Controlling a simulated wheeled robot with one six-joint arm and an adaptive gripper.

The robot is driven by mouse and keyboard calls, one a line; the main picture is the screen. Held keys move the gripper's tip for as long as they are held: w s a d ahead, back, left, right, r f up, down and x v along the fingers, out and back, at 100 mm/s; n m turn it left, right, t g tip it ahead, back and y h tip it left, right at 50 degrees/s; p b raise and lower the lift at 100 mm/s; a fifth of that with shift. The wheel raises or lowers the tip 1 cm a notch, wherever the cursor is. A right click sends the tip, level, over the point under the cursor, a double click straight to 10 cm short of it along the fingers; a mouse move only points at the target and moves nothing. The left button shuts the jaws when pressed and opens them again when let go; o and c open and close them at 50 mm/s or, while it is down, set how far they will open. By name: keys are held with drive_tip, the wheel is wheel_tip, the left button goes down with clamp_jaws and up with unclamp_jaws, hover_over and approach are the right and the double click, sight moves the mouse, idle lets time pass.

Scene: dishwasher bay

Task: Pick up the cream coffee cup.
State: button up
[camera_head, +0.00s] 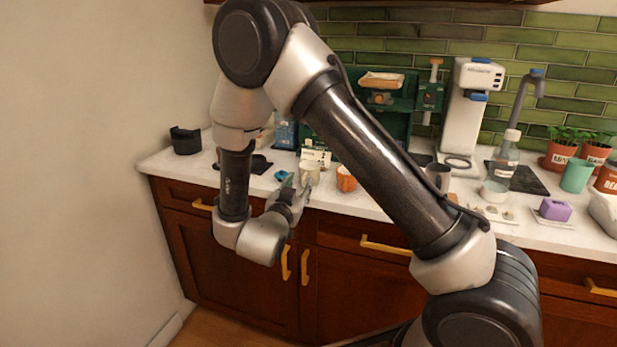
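The cream coffee cup (310,171) stands upright near the front edge of the white counter, left of an orange cup (346,179). My gripper (297,182) is at the counter's front edge, just in front and to the left of the cream cup. Its two fingers look spread apart, pointing up and toward the counter. The near finger overlaps the cup's lower left side in the picture. I cannot tell whether it touches the cup. The cup's handle is not clearly visible.
A small blue item (281,175) lies left of the cup, and a white labelled box (316,156) stands behind it. A grey mug (437,177) is farther right, beyond my arm. A black container (185,141) stands at the counter's left end. Wooden cabinets (345,275) are below.

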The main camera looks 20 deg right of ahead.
sight(304, 178)
drive_tip(key=x, duration=0.4)
drive_tip(key=shift+d+r, duration=0.1)
drive_tip(key=shift+d, duration=0.05)
clamp_jaws()
